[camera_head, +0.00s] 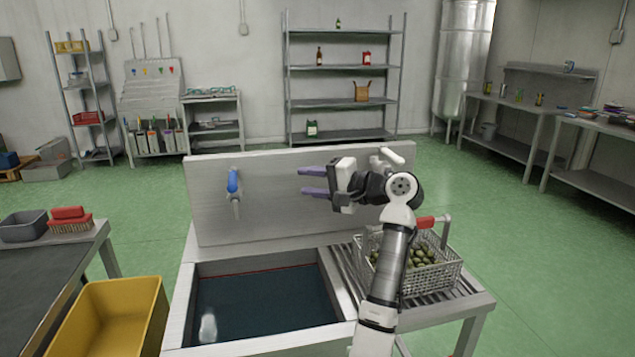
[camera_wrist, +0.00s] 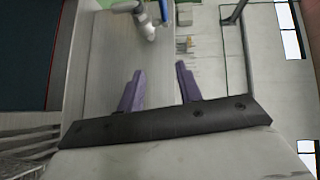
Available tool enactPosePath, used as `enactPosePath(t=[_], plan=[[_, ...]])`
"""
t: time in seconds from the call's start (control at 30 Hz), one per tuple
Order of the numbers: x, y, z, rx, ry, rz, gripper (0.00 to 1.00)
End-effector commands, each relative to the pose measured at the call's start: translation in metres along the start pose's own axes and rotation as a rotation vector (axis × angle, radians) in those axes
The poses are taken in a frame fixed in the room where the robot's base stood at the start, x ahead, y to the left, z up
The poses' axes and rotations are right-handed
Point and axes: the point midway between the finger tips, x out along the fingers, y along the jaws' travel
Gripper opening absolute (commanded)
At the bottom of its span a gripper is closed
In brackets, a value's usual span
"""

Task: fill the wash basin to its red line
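The wash basin (camera_head: 258,344) is set in a pale counter and holds dark blue-green water (camera_head: 265,305). A thin red line (camera_head: 262,270) shows along its back wall, close to the water's edge; the exact gap is too small to tell. A pale patch lies on the water at the front left; I cannot tell if it is a reflection. The tap (camera_head: 234,190), with a blue handle, is on the backsplash above the basin; it also shows in the wrist view (camera_wrist: 147,24). My gripper (camera_head: 309,182) is open and empty, right of the tap and apart from it.
A wire basket (camera_head: 448,277) of green olives with a red grip stands on the slatted drainboard right of the basin, below my arm. A yellow bin (camera_head: 125,315) is at the left. A grey tub (camera_head: 22,228) and a red brush (camera_head: 70,222) sit on the left table.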

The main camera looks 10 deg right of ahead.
Motion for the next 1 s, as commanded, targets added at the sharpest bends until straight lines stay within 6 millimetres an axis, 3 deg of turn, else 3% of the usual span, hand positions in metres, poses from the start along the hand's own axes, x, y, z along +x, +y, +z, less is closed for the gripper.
enactPosePath(t=[1.0], plan=[[0.002, 0.010, -0.026, -0.875, -0.168, -0.226, 0.35]])
